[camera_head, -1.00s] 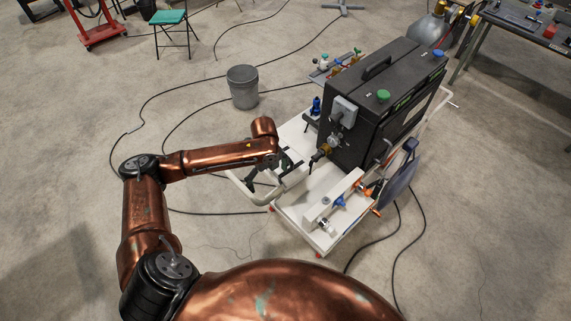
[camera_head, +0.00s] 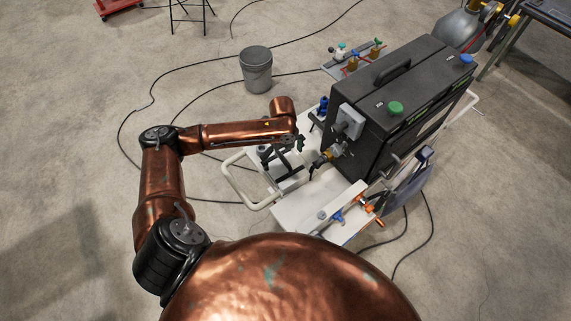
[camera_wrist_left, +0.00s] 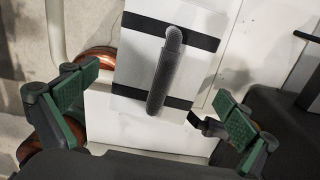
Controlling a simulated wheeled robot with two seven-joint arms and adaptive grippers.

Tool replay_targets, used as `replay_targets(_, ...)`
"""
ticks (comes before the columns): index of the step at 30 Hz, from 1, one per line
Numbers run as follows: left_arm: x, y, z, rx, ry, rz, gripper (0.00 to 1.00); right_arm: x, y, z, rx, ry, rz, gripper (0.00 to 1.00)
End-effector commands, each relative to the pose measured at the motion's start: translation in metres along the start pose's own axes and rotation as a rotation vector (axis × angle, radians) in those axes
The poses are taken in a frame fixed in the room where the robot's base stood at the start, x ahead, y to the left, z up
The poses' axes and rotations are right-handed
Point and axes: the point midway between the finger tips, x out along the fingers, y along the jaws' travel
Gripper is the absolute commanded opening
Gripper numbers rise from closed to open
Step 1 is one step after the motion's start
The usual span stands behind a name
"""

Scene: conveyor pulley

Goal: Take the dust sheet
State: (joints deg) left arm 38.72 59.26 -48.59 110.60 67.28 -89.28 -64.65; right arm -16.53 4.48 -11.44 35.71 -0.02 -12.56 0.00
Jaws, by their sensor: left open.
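A white, flat bundle (camera_wrist_left: 136,64) with two black straps and a grey bar handle (camera_wrist_left: 165,75) lies on the white cart top in the left wrist view. It could be the dust sheet, but I cannot tell for sure. My left gripper (camera_wrist_left: 155,106) is open, its green-padded fingers apart on either side of the handle's lower end, with nothing held. In the head view my left gripper (camera_head: 285,158) is over the cart's left end and partly hides the strapped bundle. My right gripper is not in view.
The white cart (camera_head: 305,212) carries a large black machine (camera_head: 400,100) just right of the gripper. The cart's push handle (camera_head: 240,187) curves out at left. A grey bucket (camera_head: 257,70) stands behind on the floor, with black cables around it.

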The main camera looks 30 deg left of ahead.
Motion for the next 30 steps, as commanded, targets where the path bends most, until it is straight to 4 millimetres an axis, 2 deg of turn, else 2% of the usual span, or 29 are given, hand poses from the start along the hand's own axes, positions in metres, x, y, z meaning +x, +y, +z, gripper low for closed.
replay_targets(8, 0.033, -0.002, 0.001, 0.001, 0.002, 0.003, 1.00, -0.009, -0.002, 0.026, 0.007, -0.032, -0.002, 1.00)
replay_targets(15, 0.061, -0.002, 0.003, 0.000, -0.001, 0.000, 1.00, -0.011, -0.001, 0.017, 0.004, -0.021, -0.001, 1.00)
replay_targets(23, 0.064, -0.001, 0.004, -0.001, -0.002, 0.000, 1.00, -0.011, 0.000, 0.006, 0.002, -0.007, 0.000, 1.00)
replay_targets(30, 0.064, -0.001, 0.004, -0.001, -0.002, 0.000, 0.83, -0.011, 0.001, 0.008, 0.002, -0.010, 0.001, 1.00)
